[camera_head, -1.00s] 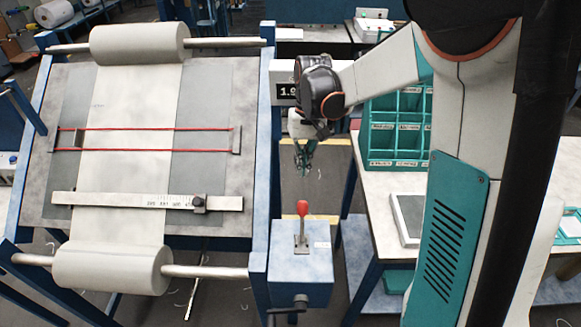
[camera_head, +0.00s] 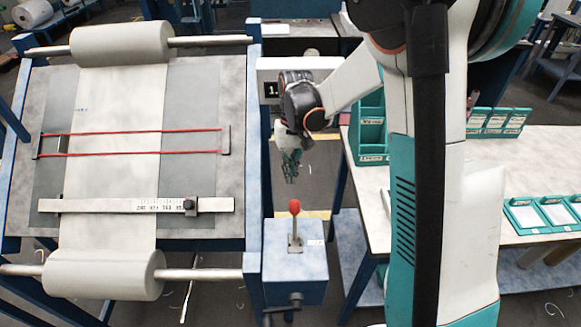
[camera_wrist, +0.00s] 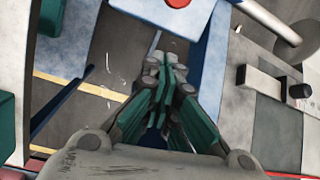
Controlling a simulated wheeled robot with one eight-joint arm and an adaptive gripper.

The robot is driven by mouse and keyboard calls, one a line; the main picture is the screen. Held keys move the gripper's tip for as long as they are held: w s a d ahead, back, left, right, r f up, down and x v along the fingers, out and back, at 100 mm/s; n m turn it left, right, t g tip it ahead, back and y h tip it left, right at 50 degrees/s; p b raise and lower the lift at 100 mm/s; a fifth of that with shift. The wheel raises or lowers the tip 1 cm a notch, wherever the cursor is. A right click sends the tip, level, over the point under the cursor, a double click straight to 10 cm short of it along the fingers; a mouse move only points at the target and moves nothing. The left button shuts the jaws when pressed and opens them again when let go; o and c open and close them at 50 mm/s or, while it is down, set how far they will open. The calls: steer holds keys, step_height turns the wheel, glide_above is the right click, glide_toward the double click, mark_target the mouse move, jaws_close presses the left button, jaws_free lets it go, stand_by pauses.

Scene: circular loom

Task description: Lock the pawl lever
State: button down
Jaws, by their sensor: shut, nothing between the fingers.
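The pawl lever (camera_head: 295,220) is a thin metal rod with a red knob, standing about upright from a slot plate on top of a blue box (camera_head: 312,262). My gripper (camera_head: 291,179) is in the air just above and behind the red knob, apart from it, with its fingers pointing down. In the wrist view, my gripper (camera_wrist: 163,62) has its green fingers closed together and empty. The red knob (camera_wrist: 178,2) is cut off by the top edge there, past the fingertips. The rest of the lever is out of that view.
A loom frame (camera_head: 253,160) with a fabric roll (camera_head: 105,273), red cords and a ruler bar (camera_head: 130,205) stands left of the box. A crank (camera_head: 290,305) sticks out of the box's front. A white table (camera_head: 375,200) with green bins is at the right.

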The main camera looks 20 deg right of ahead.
mark_target(295, 219)
steer(key=s+f, duration=0.1)
steer(key=s, duration=0.1)
steer(key=s+a+f, duration=0.1)
steer(key=s+f, duration=0.1)
steer(key=shift+s+f+b, duration=0.2)
steer(key=shift+f+b, duration=0.1)
steer(key=shift+b, duration=0.1)
steer(key=shift+r, duration=0.1)
stand_by(0.3)
